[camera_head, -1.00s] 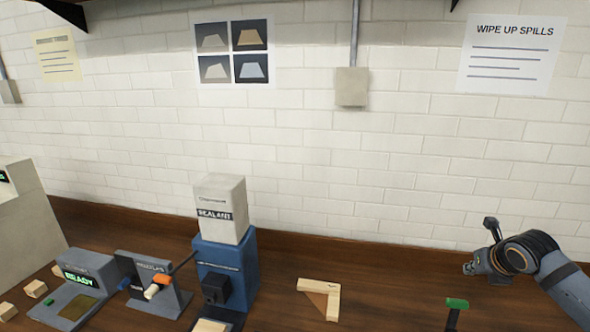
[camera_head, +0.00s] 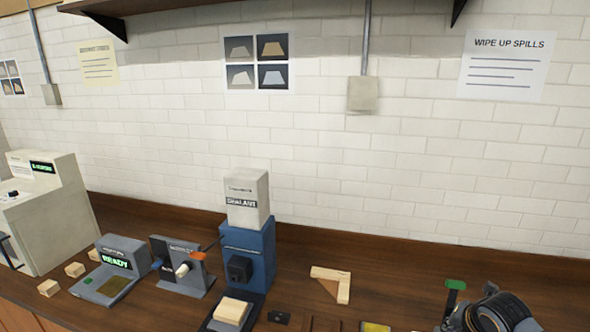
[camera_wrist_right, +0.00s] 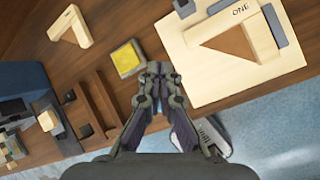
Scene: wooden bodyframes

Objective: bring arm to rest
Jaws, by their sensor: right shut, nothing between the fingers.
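My right arm (camera_head: 495,312) shows at the lower right of the head view, low over the front of the wooden counter. In that view its gripper is mostly cut off by the bottom edge. In the right wrist view my right gripper (camera_wrist_right: 159,70) is shut and empty, its fingers together. It points toward the gap between a yellow pad (camera_wrist_right: 127,61) and a pale board marked ONE (camera_wrist_right: 190,97). Its height over the counter cannot be told. My left arm and gripper are not in view.
A wooden corner piece (camera_head: 343,289) lies on the counter, left of a green-topped stand (camera_head: 455,285). A blue sealant machine (camera_head: 262,255), a lever device (camera_head: 178,280) and a READY station (camera_head: 112,262) stand further left. A wooden triangle frame (camera_wrist_right: 270,40) lies on the board.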

